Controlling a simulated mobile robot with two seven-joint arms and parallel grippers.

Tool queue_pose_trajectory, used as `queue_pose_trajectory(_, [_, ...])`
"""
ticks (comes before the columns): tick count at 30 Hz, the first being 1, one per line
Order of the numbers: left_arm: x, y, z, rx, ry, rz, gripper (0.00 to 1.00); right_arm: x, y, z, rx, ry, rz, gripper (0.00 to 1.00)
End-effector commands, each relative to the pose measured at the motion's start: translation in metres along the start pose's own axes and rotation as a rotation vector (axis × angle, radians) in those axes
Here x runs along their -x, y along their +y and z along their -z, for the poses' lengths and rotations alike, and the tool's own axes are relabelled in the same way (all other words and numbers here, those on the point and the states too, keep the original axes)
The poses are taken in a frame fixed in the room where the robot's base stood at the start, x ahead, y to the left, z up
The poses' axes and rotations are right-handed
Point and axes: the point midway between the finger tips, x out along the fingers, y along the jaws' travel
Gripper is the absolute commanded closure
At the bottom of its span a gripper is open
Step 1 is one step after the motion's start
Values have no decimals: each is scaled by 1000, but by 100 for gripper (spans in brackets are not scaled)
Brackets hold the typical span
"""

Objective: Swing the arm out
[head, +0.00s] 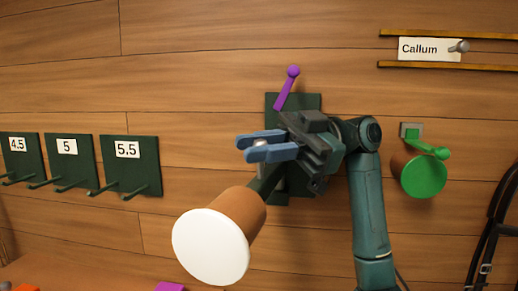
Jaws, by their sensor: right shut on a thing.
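A dark green wall plate (308,102) is fixed to the wooden wall near the middle. A dark green bar (265,185) reaches out from it toward me. At its near end is a thick brown cylinder (239,204) with a white round face (210,247). My right gripper (249,149) comes in from the right in front of the plate. Its blue fingers are shut on a small grey post (262,168) above the bar. My gripper and forearm hide much of the plate and the post's base. My left gripper is not in view.
A purple lever (287,88) with a ball end rises at the plate's top. A green-faced brown cylinder (420,175) is on the wall at right. A "Callum" card (430,49) sits between rails. Several numbered peg plates (130,168) hang left. Black straps (492,230) hang far right.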

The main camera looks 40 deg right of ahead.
Motion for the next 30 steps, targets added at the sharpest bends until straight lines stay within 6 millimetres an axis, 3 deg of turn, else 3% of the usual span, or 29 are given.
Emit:
queue_pose_trajectory(17, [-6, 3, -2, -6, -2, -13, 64, -1, -2, 2, -1, 8, 12, 100])
queue_pose_trajectory(18, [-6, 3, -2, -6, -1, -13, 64, -1, -2, 2, -1, 8, 12, 78])
queue_pose_trajectory(24, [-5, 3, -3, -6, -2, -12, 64, -1, -2, 1, 0, 6, 11, 62])
queue_pose_trajectory(30, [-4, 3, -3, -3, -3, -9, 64, -1, -2, 1, 0, 6, 11, 62])
